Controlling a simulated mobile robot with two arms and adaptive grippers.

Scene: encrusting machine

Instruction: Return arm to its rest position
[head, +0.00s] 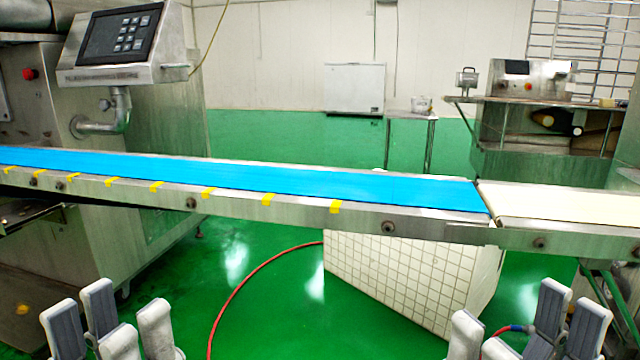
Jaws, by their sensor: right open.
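My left gripper (110,326) is at the bottom left of the head view. Its grey and white fingers point up and stand apart, with nothing between them. My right gripper (524,332) is at the bottom right, its fingers also spread and empty. Both grippers appear in front of the conveyor, below its near edge in the picture, and apart from it. The arms behind the fingers are mostly out of view.
A conveyor with a blue belt (260,180) and a cream belt (560,203) crosses the view. A machine with a control panel (118,36) stands left. A white tiled block (400,275) and red hose (235,295) are below.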

